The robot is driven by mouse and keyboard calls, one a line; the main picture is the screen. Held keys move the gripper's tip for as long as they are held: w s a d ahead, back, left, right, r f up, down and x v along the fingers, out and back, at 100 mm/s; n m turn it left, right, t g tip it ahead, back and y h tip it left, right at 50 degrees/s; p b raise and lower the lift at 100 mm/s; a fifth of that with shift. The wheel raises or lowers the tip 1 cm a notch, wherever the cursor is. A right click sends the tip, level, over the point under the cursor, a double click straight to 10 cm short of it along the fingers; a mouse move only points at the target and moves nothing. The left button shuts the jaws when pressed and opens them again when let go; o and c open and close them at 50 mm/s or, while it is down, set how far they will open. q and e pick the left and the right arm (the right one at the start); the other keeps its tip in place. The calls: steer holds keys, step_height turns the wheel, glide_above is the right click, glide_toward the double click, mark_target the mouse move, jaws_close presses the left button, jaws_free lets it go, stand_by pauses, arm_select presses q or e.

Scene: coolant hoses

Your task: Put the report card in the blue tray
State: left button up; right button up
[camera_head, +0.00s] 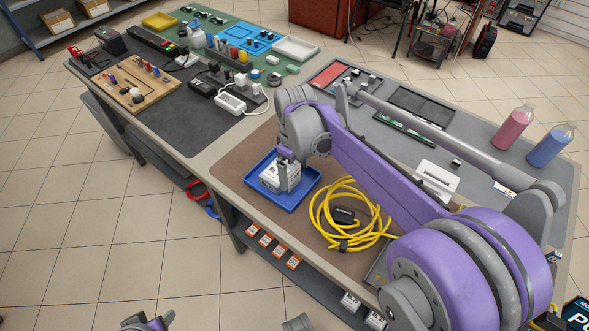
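The blue tray (292,205) lies on the brown mat near the table's front edge. A white printed piece (268,174) is at the tray, right beside my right gripper; it may be the report card, but I cannot tell for sure. My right gripper (288,184) points down over the tray from the purple arm on the right. Its fingers are small and partly merged with the white piece, so I cannot see whether they grip it. Only a bit of my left arm shows at the bottom edge; its fingertips are out of view.
A coiled yellow hose (350,226) lies right of the tray. A pink bottle (514,127) and a blue bottle (551,145) stand at the far right. A black power adapter (202,87) and a wooden board (140,88) lie at the left. My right arm covers much of the table.

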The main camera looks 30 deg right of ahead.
mark_target(295, 171)
steer(key=shift+r, duration=0.25)
step_height(295, 171, up, 12)
steer(key=p, duration=0.1)
steer(key=shift+p, duration=0.35)
steer(key=shift+s+f, duration=0.1)
stand_by(0.3)
steer(key=s+a+f+m+t+p, duration=0.2)
steer(key=s+a+f+p, duration=0.1)
steer(key=s, duration=0.4)
steer(key=s+a+f+m+t+p, duration=0.2)
steer(key=s+a+f+t+p, duration=0.1)
steer(key=s, duration=0.4)
steer(key=shift+s+a+f+m, duration=0.3)
steer(key=shift+s+f, duration=0.1)
steer(key=shift+f, duration=0.05)
